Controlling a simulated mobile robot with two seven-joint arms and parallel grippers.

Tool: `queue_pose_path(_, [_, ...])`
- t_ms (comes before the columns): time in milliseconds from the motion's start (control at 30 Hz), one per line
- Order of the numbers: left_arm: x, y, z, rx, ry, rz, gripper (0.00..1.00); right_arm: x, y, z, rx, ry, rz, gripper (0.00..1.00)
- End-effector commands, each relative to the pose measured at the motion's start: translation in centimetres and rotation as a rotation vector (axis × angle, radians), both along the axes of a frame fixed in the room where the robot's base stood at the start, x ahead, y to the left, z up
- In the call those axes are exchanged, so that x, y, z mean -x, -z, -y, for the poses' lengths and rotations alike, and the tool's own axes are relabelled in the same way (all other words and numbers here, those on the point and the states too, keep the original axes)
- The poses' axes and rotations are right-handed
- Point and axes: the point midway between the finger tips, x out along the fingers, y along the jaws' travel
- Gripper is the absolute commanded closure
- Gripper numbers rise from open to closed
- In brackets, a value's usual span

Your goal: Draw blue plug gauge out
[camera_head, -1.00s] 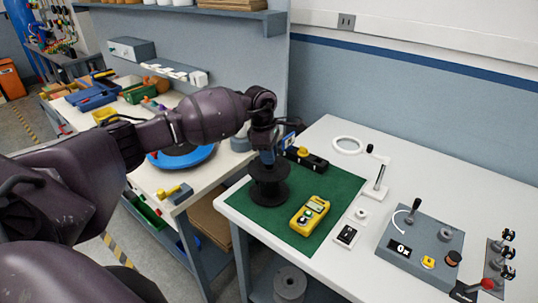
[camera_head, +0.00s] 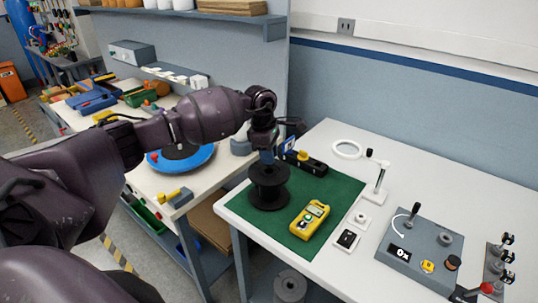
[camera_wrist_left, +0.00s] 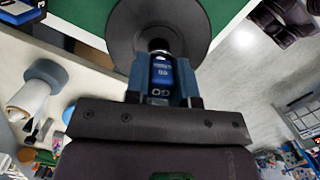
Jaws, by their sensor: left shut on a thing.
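The blue plug gauge (camera_wrist_left: 161,75) stands between the fingers of my left gripper (camera_wrist_left: 162,88) in the left wrist view. Its lower end meets the bore of a dark spool (camera_wrist_left: 190,22), and how deep it sits is hidden. In the head view my left gripper (camera_head: 267,153) is right above the upright black spool (camera_head: 268,190), shut on the gauge. The spool stands on a green mat (camera_head: 336,196). My right gripper is not in view.
A yellow hand meter (camera_head: 310,220) lies right of the spool. A black block with a yellow knob (camera_head: 304,160) lies behind it. A ring magnifier stand (camera_head: 375,195) and a grey control box (camera_head: 428,245) stand farther right. The mat's middle is clear.

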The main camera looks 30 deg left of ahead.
Motion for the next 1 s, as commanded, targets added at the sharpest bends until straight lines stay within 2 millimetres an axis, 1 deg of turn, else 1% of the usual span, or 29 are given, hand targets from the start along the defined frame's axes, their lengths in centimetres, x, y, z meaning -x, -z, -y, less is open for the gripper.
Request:
queue_pose_path(233, [0.0,-0.1,0.0,0.0,0.0,0.0,1.0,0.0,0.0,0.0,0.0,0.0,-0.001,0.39])
queue_pose_path(367, [0.0,-0.5,0.0,0.0,0.0,0.001,1.0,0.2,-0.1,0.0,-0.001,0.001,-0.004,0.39])
queue_pose_path(667, [0.0,-2.4,0.0,0.0,0.001,0.001,1.0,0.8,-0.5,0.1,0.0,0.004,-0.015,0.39])
queue_pose_path(900, [0.0,-3.8,0.0,-0.001,0.0,0.001,1.0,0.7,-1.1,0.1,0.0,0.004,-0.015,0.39])
queue_pose_path(1000, [0.0,-4.1,0.0,0.0,-0.001,0.0,1.0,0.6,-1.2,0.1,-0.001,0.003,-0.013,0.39])
